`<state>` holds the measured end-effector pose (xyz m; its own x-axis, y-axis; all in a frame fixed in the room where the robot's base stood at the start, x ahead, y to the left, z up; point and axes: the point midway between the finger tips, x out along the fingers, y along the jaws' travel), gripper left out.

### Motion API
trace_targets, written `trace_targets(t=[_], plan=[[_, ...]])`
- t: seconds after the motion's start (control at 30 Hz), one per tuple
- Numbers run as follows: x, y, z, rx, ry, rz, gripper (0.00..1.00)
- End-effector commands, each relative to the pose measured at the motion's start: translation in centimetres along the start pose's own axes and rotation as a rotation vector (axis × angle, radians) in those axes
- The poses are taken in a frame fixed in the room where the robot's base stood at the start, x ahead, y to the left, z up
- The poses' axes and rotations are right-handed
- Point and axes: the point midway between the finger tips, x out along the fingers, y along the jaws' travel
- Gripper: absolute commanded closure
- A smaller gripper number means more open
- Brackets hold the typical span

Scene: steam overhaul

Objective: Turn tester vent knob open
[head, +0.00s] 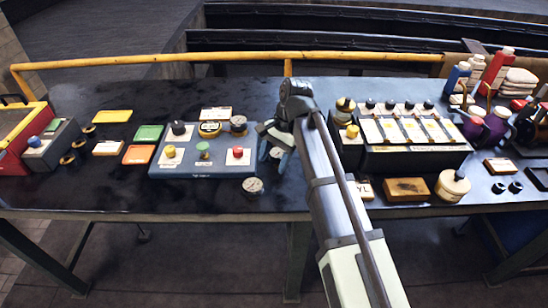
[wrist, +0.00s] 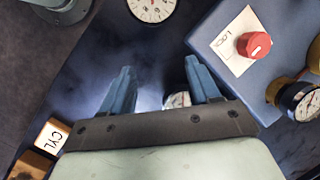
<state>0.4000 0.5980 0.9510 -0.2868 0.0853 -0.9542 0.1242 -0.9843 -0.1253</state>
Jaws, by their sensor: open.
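The blue tester panel (head: 205,170) lies left of my arm, with a yellow knob (head: 169,151), a green knob (head: 203,147), a red knob (head: 238,152) and a black knob (head: 178,128). Their labels are too small to read in the head view, so I cannot tell which is the vent knob. The red knob (wrist: 254,44) also shows in the wrist view, on a white plate right of the fingers. My gripper (head: 274,150) is open and touches no knob. In the wrist view its blue fingers (wrist: 160,90) are spread, with a small gauge (wrist: 176,99) partly hidden behind them.
A loose gauge (head: 252,186) lies at the tester's front right. A dark unit with several yellow-marked plates (head: 415,158) stands right of my arm. A wooden block (head: 406,189) and a cream tin (head: 453,186) sit before it. A yellow rail (head: 200,57) runs behind the bench.

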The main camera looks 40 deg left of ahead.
Motion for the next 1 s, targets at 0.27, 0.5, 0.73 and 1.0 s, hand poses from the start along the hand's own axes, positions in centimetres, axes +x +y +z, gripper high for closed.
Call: trace_targets(t=[0.27,0.5,0.73,1.0], plan=[[0.0,0.0,0.0,0.0,0.0,0.0,0.39],[0.0,-0.9,0.2,-0.014,0.016,0.005,0.39],[0.0,-6.9,2.7,-0.114,0.132,0.042,0.39],[-0.4,-15.8,8.0,-0.278,0.32,0.081,0.39]])
